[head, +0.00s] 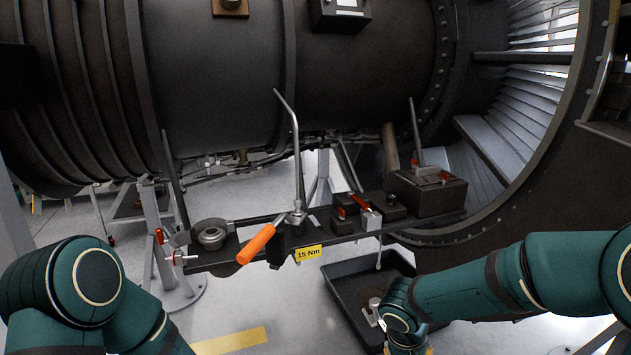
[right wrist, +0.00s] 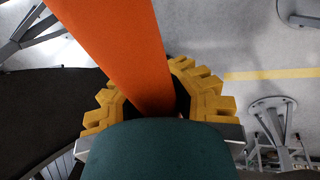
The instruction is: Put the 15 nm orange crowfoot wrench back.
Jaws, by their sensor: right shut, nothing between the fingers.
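A wrench with an orange handle (head: 257,243) shows in the head view at the front edge of a dark bench, handle sloping down to the left, metal end by an upright bent rod. A yellow "15 Nm" tag (head: 308,253) sits just right of it. My right gripper is low right in the head view, mostly hidden by my arm and the frame edge. My left gripper is out of view.
The dark bench (head: 230,262) carries a round metal fitting (head: 211,235), dark blocks and red-marked tools. A black tray (head: 345,268) lies below, with a small metal piece (head: 372,312) in it. The engine casing (head: 215,75) spans above. Open floor lies at lower left.

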